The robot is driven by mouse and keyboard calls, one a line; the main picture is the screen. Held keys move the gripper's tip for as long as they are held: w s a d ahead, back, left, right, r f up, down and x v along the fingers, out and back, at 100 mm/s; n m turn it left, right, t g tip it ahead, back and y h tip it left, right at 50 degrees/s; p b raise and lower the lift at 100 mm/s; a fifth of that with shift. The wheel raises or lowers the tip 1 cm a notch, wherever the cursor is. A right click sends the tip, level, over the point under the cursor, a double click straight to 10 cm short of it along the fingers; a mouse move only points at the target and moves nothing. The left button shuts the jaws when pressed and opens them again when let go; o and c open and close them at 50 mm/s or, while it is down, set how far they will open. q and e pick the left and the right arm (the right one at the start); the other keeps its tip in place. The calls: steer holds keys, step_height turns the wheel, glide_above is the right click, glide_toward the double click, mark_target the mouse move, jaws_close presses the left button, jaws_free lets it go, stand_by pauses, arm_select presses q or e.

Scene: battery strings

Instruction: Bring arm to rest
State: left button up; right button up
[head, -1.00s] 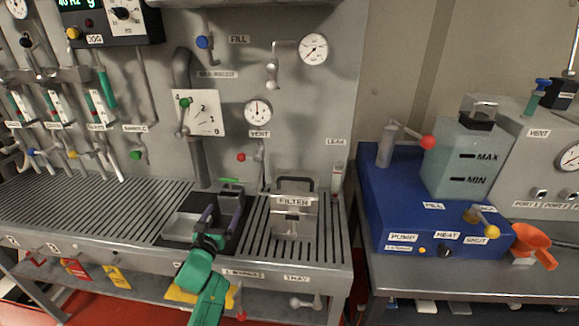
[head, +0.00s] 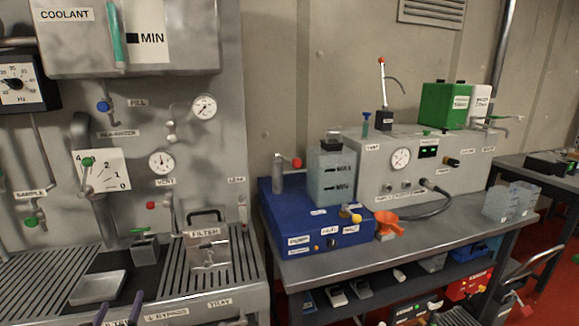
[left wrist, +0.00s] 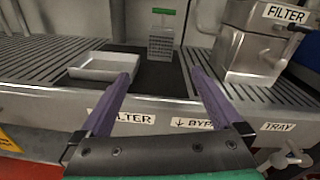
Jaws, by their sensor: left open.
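My left gripper (head: 119,312) shows only as two purple fingertips at the bottom edge of the head view. In the left wrist view its purple fingers (left wrist: 162,82) are spread apart with nothing between them. They are in front of the bench edge and apart from the things on it. A shallow metal tray (head: 99,287) sits on a dark mat, and a small mesh basket with a green handle (head: 144,248) stands behind it. Both also show in the left wrist view, the tray (left wrist: 104,72) at left and the basket (left wrist: 161,43) behind. My right gripper is not seen.
A metal filter box (head: 207,250) with a dark handle stands right of the mat. The slatted bench edge (left wrist: 60,108) lies just beyond my fingers. A gap separates the two benches.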

arm_select(q)
steer(key=s+d+f+n+g+h, duration=0.2)
steer(key=s+d+f+n+g, duration=0.15)
steer(key=s+d+n, duration=0.45)
steer(key=s+d+f+n+g+h, duration=0.25)
steer(key=s+d+n+g, duration=0.3)
steer(key=n, duration=0.55)
steer(key=s+d+f+n+g+h, duration=0.2)
steer(key=s+d+f+n+g, duration=0.2)
steer(key=s+d+n, duration=0.45)
step_height(320, 180, down, 22)
steer(key=s+a+r+g, duration=0.1)
steer(key=s, duration=0.1)
steer(key=s+a+f+g, duration=0.1)
steer(key=s+a+f, duration=0.2)
steer(key=s+f, duration=1.2)
steer(key=shift+s+f, duration=0.15)
steer(key=shift+s, duration=0.55)
steer(key=shift+y, duration=0.25)
